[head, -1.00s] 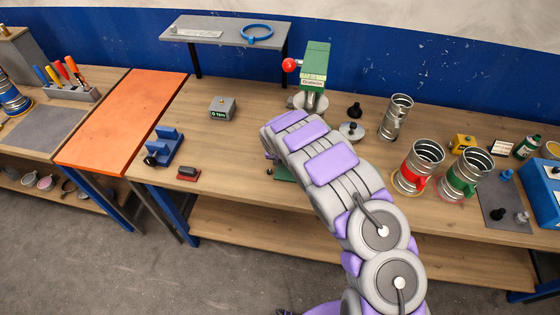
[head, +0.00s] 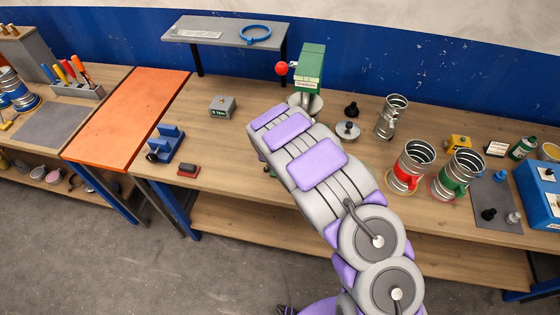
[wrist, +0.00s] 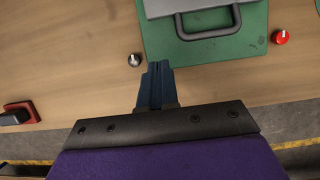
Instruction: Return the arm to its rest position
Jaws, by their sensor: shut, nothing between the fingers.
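My arm reaches from the lower right over the bench's front part in the head view, and its far end hides the gripper there. In the wrist view my gripper (wrist: 155,88) has its blue fingers together with nothing between them. It is above the bench, just in front of a green plate (wrist: 205,42) that bears a grey part with a handle (wrist: 210,22). A silver knob (wrist: 134,60) is left of the fingertips and a red knob (wrist: 281,37) is to the right.
A green press (head: 309,68) with a red ball stands behind the arm. Spiral duct pieces (head: 411,165) stand to the right. A blue holder (head: 165,143) and a red-black block (head: 188,170) lie left.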

